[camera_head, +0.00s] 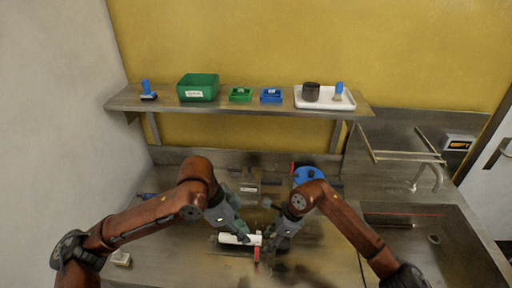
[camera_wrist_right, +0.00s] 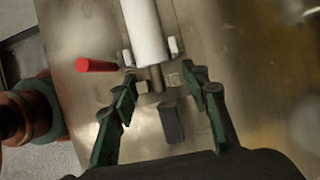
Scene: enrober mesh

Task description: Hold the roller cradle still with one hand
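A white roller (camera_head: 233,239) lies across the steel worktop, low in the middle of the head view. In the right wrist view the roller (camera_wrist_right: 146,30) ends between small pale cradle uprights (camera_wrist_right: 174,46), with a metal shaft beyond it. A red peg (camera_wrist_right: 97,65) sits beside this end; red also shows in the head view (camera_head: 257,253). A dark grey block (camera_wrist_right: 171,122) lies between the fingers of my right gripper (camera_wrist_right: 160,103), which is open, its fingers apart from the block. My left gripper (camera_head: 238,232) is over the roller; its fingers are too small to read.
Behind, a shelf (camera_head: 150,104) holds a green bin (camera_head: 198,88), small green and blue trays, and a white tray (camera_head: 347,104). A blue round object (camera_head: 308,174) stands behind my right arm. A sink (camera_head: 435,245) is at the right.

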